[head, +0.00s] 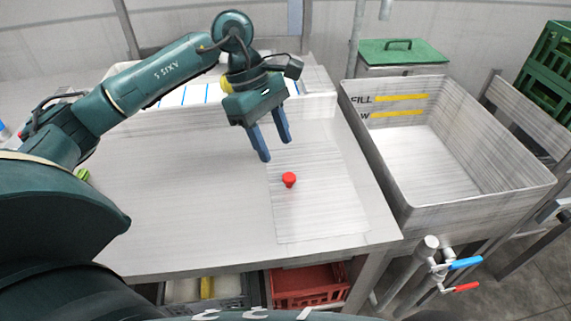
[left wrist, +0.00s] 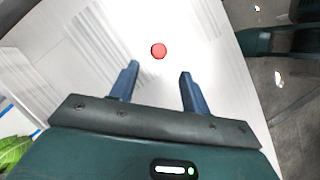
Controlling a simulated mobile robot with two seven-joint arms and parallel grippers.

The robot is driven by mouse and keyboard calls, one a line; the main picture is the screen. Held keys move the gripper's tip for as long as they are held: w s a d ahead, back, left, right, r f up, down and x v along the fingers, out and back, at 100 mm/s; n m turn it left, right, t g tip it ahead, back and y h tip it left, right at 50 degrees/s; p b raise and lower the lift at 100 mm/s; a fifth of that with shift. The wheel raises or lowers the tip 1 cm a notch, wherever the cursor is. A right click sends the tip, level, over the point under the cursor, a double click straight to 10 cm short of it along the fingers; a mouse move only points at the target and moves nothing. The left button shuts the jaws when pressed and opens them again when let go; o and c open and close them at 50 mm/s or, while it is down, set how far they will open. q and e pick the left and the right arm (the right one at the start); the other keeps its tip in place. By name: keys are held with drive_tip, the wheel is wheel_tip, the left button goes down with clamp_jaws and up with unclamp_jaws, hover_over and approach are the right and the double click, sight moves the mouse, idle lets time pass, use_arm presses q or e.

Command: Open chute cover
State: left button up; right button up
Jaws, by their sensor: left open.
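A pale rectangular panel (head: 318,215) lies flat in the worktop and looks like the chute cover. A red knob (head: 289,179) stands on it. My left gripper (head: 275,149) is open and empty, above the far part of the panel and beyond the knob. In the left wrist view the red knob (left wrist: 158,51) shows just past the tips of the left gripper (left wrist: 160,70), between the two fingers' lines and not touched. The panel looks closed. My right gripper is not in view.
A deep grey sink (head: 430,165) stands right of the worktop (head: 180,190), with blue and red valve handles (head: 465,264) below. A green handled lid (head: 402,51) is behind it. A white tray with blue lines (head: 318,104) is at the back. A red crate (head: 310,285) sits underneath.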

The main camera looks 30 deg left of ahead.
sight(287, 175)
use_arm(q)
drive_tip(key=x, duration=0.7)
drive_tip(key=shift+w+r, duration=0.1)
clamp_jaws()
idle(0.3)
